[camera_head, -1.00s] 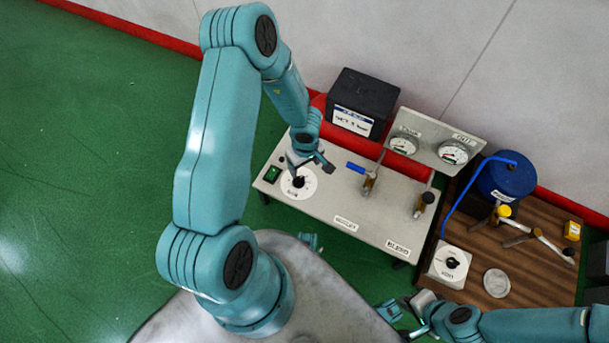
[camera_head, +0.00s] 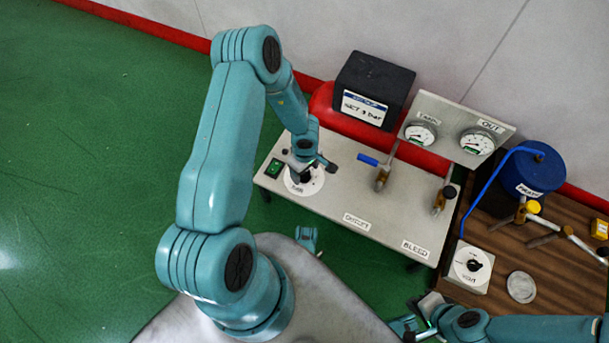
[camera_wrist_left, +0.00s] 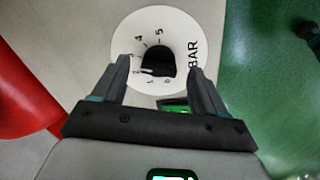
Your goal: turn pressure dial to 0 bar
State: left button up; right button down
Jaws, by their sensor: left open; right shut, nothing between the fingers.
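The pressure dial is a white disc (camera_head: 293,187) with a black knob at its middle, at the left end of the grey bench panel. In the left wrist view the disc (camera_wrist_left: 186,35) reads BAR, with numbers around the black knob (camera_wrist_left: 160,62). A pale mark on the knob seems to face the low numbers, near 2; the exact reading is unclear. My left gripper (camera_head: 308,168) is over the dial. In the left wrist view its fingers (camera_wrist_left: 158,82) are open, one on each side of the knob; contact cannot be told. My right gripper (camera_head: 415,318) is shut and empty at the lower right.
A green switch (camera_head: 274,168) sits beside the dial. A blue-handled valve (camera_head: 381,176), a second valve (camera_head: 442,198) and two gauges (camera_head: 420,134) stand to the right. A black box (camera_head: 372,84) and red tank are behind. A wooden table (camera_head: 560,270) holds a blue container (camera_head: 541,166).

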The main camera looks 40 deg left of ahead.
pick_arm(q)
jog(key=shift+f, duration=0.75)
jog(key=shift+a, duration=0.1)
